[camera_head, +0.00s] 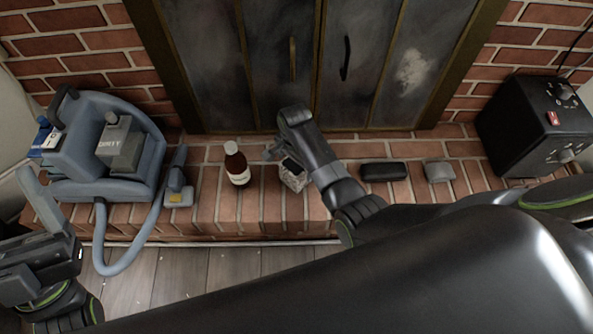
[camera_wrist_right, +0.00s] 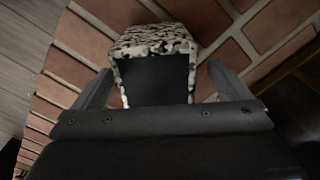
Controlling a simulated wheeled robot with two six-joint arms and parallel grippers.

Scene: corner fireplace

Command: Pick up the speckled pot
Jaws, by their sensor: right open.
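The speckled pot (camera_head: 294,181) stands on the brick hearth, right of a brown bottle, in the head view. It is black, white and grey with a dark square face. My right gripper (camera_head: 279,157) is over and beside it, and hides part of it. In the right wrist view the pot (camera_wrist_right: 152,42) lies between the spread fingers of my right gripper (camera_wrist_right: 155,85), which is open. I cannot tell whether either finger touches it. My left gripper (camera_head: 32,225) is at the left edge of the head view, far from the pot; its jaw state is unclear.
The brown bottle (camera_head: 236,163) with a white label stands close left of the pot. A blue-grey vacuum-like machine (camera_head: 101,150) with a hose is further left. A black case (camera_head: 384,171), a small grey box (camera_head: 440,172) and a black speaker-like box (camera_head: 540,125) are right. Metal fireplace doors (camera_head: 280,60) stand behind.

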